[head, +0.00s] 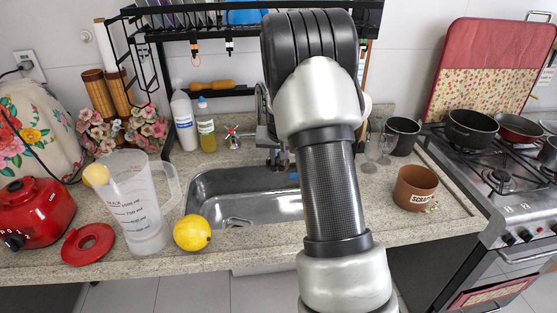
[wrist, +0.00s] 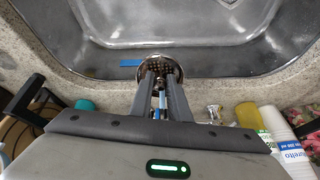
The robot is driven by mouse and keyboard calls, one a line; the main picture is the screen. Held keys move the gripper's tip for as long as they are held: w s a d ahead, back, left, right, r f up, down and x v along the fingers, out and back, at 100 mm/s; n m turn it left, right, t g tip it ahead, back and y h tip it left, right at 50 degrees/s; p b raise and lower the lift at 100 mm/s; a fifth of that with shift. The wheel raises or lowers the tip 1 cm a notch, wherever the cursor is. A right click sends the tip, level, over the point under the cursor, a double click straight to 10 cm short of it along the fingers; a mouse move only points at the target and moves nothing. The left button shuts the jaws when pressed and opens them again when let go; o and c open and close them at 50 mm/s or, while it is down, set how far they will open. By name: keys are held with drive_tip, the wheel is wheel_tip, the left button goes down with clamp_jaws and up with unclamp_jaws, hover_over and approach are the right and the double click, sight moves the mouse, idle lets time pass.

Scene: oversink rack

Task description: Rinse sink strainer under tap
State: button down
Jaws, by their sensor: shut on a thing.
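The sink strainer (wrist: 158,66), a small round metal piece with holes, shows in the wrist view between my fingertips. My gripper (wrist: 160,76) is shut on it, over the sink's rim by the counter. The steel sink basin (head: 225,198) is in the middle of the counter in the head view, partly hidden by my arm. The tap's cross-shaped handle (head: 232,135) stands behind the basin and also shows in the wrist view (wrist: 213,114). The tap's spout is mostly hidden by my arm, and I cannot see any running water. The strainer is not clear in the head view.
A lemon (head: 192,233) and a measuring jug (head: 140,205) stand left of the basin. Two bottles (head: 184,121) stand behind it. A black rack (head: 212,32) hangs above. Glasses (head: 374,140) and a brown pot (head: 414,186) are to the right. A blue piece (wrist: 131,63) lies near the strainer.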

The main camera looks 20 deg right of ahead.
drive_tip(key=shift+s+d+b, duration=0.1)
drive_tip(key=shift+d+b, duration=0.25)
drive_tip(key=shift+b, duration=0.1)
idle(1.6)
drive_tip(key=shift+a, duration=0.4)
drive_tip(key=shift+d, duration=0.4)
idle(0.3)
drive_tip(key=shift+a, duration=0.4)
idle(0.4)
drive_tip(key=s+a+b, duration=0.1)
drive_tip(key=s+b, duration=0.1)
drive_tip(key=s, duration=0.4)
drive_tip(key=shift+a, duration=0.35)
idle(0.9)
